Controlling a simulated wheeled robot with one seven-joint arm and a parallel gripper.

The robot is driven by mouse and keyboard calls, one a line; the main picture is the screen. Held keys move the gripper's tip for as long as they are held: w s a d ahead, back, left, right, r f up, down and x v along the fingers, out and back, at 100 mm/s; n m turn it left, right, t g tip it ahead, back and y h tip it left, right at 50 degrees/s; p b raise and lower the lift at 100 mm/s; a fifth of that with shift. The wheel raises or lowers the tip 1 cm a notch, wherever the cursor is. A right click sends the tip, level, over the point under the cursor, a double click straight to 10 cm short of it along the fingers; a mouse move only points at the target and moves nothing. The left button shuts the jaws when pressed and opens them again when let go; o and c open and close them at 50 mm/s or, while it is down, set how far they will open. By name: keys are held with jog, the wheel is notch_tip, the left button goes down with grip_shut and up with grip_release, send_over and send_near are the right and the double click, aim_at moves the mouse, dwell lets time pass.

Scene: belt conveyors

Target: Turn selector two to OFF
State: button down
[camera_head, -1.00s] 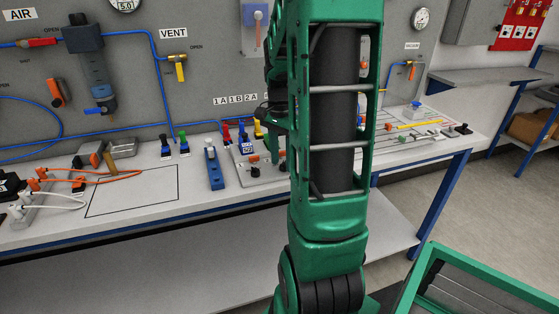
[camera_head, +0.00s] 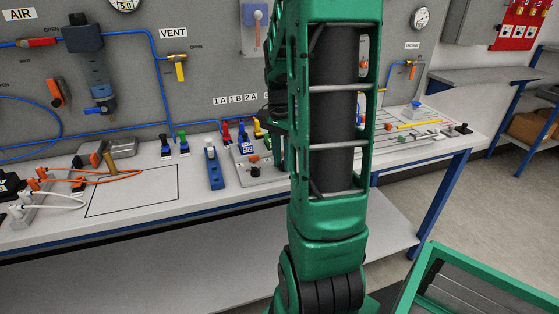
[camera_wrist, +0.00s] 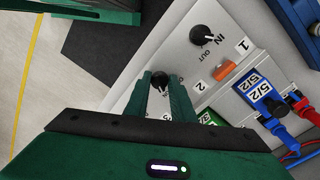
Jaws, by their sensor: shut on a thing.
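Selector two is a small round black knob (camera_wrist: 160,81) with a pale pointer line, on the light panel (camera_wrist: 180,47) beside the label "2" (camera_wrist: 200,87). In the wrist view my gripper (camera_wrist: 158,84) has one finger on each side of this knob and is shut on it. Its pointer direction is partly hidden by the fingers, and no IN or OUT text shows beside it.
A second black knob (camera_wrist: 203,35), marked IN and OUT, sits close by near the label "1". An orange block (camera_wrist: 228,70) lies between the labels. Blue and red fittings (camera_wrist: 273,105) and a green one stand close to the right finger.

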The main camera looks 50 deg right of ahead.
jog(key=n, duration=0.6)
jog(key=shift+w+r, duration=0.1)
jog(key=n, duration=0.5)
jog(key=shift+d+h, duration=0.1)
jog(key=shift+h, duration=0.3)
jog(key=c, duration=1.5)
grip_release()
jog(key=r, duration=1)
jog(key=shift+w+a+r, duration=0.1)
jog(key=shift+a+r, duration=0.25)
